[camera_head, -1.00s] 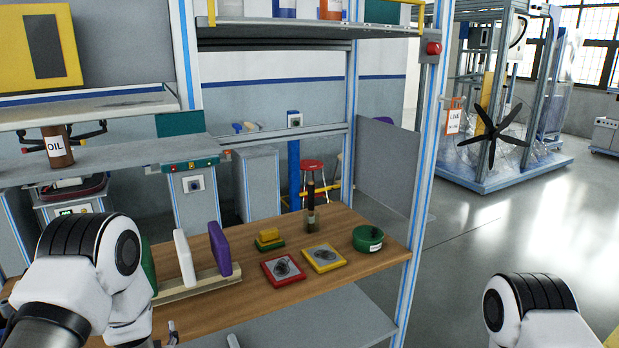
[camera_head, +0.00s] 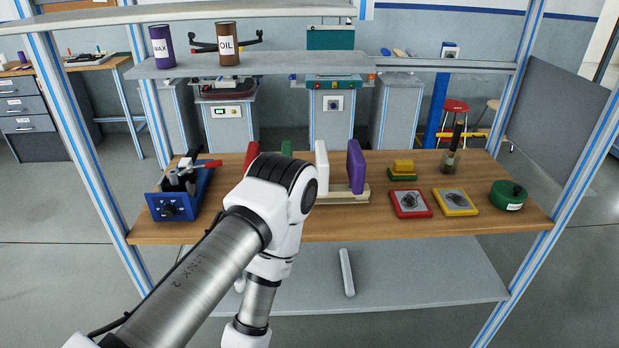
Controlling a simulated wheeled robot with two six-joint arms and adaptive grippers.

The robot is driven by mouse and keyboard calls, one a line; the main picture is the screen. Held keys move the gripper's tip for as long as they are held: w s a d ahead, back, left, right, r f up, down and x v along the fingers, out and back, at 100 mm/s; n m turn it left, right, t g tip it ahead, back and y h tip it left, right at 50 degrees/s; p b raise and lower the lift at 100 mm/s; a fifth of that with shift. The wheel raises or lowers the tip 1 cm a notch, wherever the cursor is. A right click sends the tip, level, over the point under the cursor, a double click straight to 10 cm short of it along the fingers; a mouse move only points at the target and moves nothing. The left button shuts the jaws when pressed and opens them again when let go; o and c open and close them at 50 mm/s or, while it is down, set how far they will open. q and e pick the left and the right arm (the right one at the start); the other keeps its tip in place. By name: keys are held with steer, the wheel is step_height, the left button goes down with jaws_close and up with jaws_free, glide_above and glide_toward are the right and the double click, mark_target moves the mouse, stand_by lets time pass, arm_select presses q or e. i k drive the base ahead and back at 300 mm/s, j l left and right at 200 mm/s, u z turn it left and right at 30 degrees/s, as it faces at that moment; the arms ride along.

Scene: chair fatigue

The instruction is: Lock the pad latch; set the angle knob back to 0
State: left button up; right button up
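A blue fixture (camera_head: 187,207) stands at the left end of the wooden bench top. A latch with a red handle (camera_head: 208,164) is on top of it, and the handle points right, roughly level. Whether the latch is locked cannot be told. A dark round knob (camera_head: 168,211) is on the fixture's front face; its marks are too small to read. My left arm crosses the middle of the view, right of the fixture, and bends down out of the bottom edge. My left gripper is not seen. My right arm and gripper are out of view.
On the wooden bench top (camera_head: 290,229) stand white (camera_head: 321,165) and purple (camera_head: 355,167) upright blocks in a rack, red (camera_head: 410,204) and yellow (camera_head: 455,202) square trays, and a green round container (camera_head: 508,195). WAX (camera_head: 162,46) and OIL (camera_head: 228,44) cans stand on the shelf above.

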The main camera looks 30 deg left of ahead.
mark_target(208, 164)
steer(key=u, duration=1.55)
steer(key=i+j+z, duration=0.4)
steer(key=j, duration=0.4)
steer(key=i+j+z, duration=0.25)
steer(key=j+z, duration=0.15)
steer(key=j, duration=0.45)
steer(key=i+j+z, duration=0.1)
steer(key=j+z, duration=0.35)
steer(key=j, duration=0.5)
steer(key=j+z, duration=0.4)
steer(key=j, duration=0.6)
